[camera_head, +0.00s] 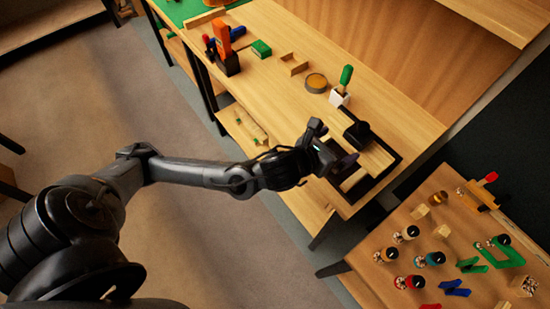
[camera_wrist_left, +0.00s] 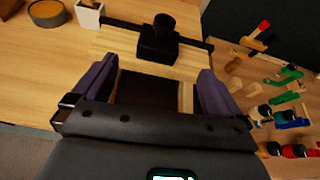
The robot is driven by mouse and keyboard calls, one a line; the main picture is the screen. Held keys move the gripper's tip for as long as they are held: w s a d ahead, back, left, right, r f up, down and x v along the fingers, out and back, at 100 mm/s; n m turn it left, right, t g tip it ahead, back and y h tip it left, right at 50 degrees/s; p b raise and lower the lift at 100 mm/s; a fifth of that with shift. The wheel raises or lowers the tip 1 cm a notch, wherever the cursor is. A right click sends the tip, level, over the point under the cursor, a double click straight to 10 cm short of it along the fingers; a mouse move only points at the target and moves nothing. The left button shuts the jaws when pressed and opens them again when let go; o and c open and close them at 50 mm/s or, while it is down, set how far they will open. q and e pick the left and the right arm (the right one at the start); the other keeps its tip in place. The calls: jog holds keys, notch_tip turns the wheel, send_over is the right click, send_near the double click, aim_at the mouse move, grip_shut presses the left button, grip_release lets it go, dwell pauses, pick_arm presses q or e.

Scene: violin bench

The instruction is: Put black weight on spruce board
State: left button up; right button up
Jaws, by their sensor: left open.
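The black weight (camera_head: 357,133) is a dark block with a round knob. It stands upright on the pale spruce board (camera_head: 376,158) at the near end of the long bench. In the left wrist view, the weight (camera_wrist_left: 158,42) sits on the light wood (camera_wrist_left: 112,44), beyond my fingertips. My left gripper (camera_head: 335,150) is open and empty above the bench end, apart from the weight. In the left wrist view, its purple-grey fingers (camera_wrist_left: 156,72) stand wide, with a dark surface and a pale strip below between them. My right gripper is out of view.
A black frame (camera_head: 392,169) borders the board. A white holder with a green-handled tool (camera_head: 340,97), a round tin (camera_head: 316,83), a green box (camera_head: 261,48) and an orange tool (camera_head: 222,38) stand further along the bench. A side table (camera_head: 395,222) at right holds several small items.

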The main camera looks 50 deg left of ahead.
pick_arm(q)
jog(key=s+a+f+n+g, duration=0.1)
jog(key=s+f+n+g, duration=0.4)
jog(key=s+f+n, duration=0.3)
jog(key=s+a+f+n+g, duration=0.2)
jog(key=s+f+n+g, duration=0.2)
jog(key=s+f+n, duration=0.4)
jog(key=s+n, duration=0.7)
jog(key=n, duration=1.1)
jog(key=shift+s+g+y, duration=0.4)
notch_tip(320, 180, up, 35)
jog(key=p, duration=3.5)
jog(key=shift+r, duration=0.15)
